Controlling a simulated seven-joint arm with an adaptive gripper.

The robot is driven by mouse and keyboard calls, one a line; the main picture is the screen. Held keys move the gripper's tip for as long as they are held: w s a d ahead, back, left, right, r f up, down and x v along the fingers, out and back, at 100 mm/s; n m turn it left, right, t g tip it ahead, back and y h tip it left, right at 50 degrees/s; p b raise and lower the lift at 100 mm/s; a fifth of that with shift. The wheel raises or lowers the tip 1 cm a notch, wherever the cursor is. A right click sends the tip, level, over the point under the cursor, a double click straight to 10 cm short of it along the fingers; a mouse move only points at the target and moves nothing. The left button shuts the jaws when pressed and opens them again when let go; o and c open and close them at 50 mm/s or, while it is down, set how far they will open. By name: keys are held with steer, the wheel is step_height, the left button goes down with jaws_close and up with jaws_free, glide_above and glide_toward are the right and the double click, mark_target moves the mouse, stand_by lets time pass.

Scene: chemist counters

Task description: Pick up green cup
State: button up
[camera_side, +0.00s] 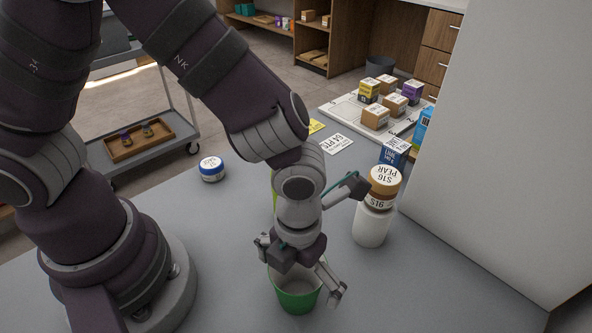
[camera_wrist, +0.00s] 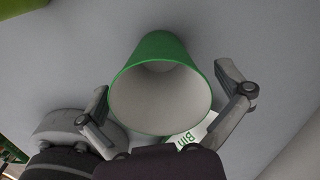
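The green cup (camera_side: 297,298) stands on the grey counter at the bottom middle of the side view, its pale inside facing up. In the wrist view the green cup (camera_wrist: 160,48) fills the middle, with its open mouth toward the camera. My gripper (camera_side: 298,272) is directly above the cup, with its fingers spread on either side of the rim. In the wrist view the open fingers of my gripper (camera_wrist: 168,92) flank the cup's mouth, with a gap visible on each side. I cannot tell how far the fingertips reach below the rim.
A brown jar labelled S16 PEAR (camera_side: 383,183) sits on a white container (camera_side: 371,227) right of my gripper. A blue-lidded jar (camera_side: 211,169) stands behind left. Boxes on a white board (camera_side: 345,104) are at the back. A white wall panel (camera_side: 510,150) bounds the right side.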

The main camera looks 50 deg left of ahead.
steer(key=c, duration=0.7)
